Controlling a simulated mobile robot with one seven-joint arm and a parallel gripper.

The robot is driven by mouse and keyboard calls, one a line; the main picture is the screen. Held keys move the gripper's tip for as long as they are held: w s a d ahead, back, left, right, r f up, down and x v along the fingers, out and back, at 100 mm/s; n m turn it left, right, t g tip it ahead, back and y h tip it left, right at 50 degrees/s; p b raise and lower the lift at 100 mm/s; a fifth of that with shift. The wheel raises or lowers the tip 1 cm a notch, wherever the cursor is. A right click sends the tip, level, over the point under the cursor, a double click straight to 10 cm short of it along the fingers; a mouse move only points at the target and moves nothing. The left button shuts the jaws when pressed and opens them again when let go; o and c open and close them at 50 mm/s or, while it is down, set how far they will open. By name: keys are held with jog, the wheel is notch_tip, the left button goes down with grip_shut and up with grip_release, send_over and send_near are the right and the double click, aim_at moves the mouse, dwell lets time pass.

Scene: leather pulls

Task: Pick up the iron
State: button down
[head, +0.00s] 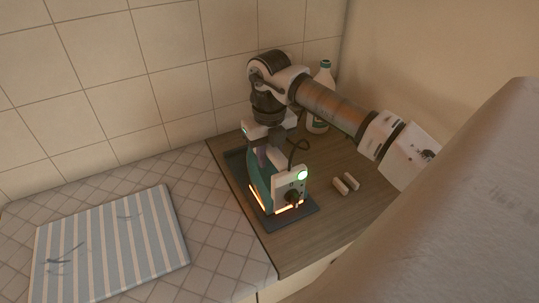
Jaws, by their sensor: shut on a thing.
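The iron (263,188) is a teal and white body with a green light and a dark cord at its end nearest me. An orange glow runs along its lower edge. It is on or just above a dark flat mat (303,213) on the wooden counter; I cannot tell if they touch. My gripper (263,158) reaches down from above and is shut on the iron's upper part. The fingertips are partly hidden by the iron and my wrist.
A white bottle with a teal cap (319,118) stands behind my arm near the wall corner. Two small pale blocks (345,184) lie right of the iron. A striped board (110,245) lies on the tiled counter at left. The tiled wall is close behind.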

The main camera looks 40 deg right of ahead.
jog(key=shift+r, duration=0.2)
jog(key=shift+r+p, duration=0.2)
jog(key=shift+p, duration=0.35)
notch_tip(320, 180, up, 20)
jog(key=p, duration=0.7)
